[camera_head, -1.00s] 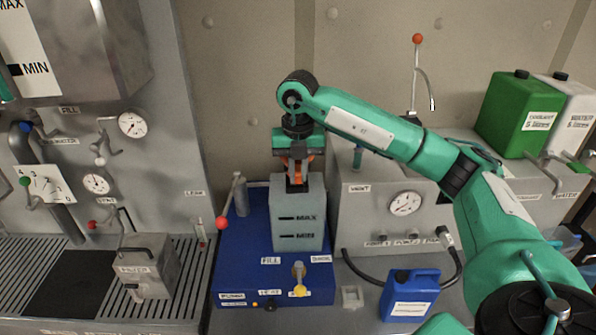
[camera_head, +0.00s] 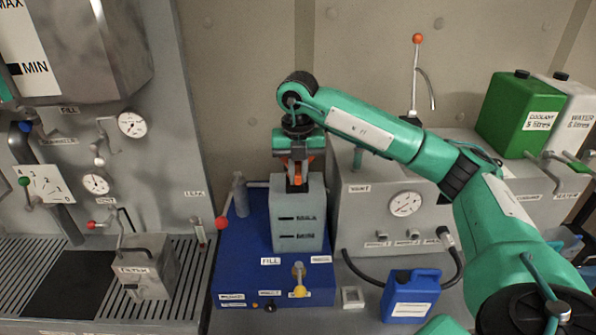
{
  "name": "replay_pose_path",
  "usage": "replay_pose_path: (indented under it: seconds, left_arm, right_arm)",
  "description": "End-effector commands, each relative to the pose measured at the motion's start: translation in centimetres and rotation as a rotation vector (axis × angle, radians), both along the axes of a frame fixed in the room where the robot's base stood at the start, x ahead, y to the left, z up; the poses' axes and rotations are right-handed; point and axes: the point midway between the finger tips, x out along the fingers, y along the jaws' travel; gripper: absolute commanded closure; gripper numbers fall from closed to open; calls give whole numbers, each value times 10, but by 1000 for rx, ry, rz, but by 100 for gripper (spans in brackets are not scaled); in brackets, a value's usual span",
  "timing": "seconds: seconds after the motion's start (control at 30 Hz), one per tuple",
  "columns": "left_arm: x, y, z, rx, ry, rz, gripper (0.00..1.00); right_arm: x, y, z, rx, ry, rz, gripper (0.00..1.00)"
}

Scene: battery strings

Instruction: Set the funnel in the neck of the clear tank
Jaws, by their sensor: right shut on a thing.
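The clear tank (camera_head: 297,222), a grey translucent box with MAX and MIN marks, stands upright on the blue base unit (camera_head: 245,250). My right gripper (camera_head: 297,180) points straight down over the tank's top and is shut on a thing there. Orange and black parts show at its jaws; the funnel is not clearly distinguishable from the fingers. The tank's neck is hidden behind the jaws, so I cannot tell whether the funnel sits inside it. My left gripper is not in view.
A red-knobbed lever (camera_head: 221,222) stands left of the tank. A grey unit with a gauge (camera_head: 404,204) is close on the right, under my right arm. A blue can (camera_head: 411,297) stands at front right. A filter box (camera_head: 146,268) sits on the left grating.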

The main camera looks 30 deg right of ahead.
Motion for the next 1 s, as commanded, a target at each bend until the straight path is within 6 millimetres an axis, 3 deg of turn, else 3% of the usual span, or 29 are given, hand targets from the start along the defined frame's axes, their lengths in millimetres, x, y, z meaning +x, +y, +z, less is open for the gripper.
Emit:
replay_pose_path:
  seconds: [0.97,1.0]
  left_arm:
    - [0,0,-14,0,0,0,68]
    - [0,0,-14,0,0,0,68]
  right_arm:
    - [0,0,-18,0,0,0,100]
    - [0,0,-18,0,0,0,78]
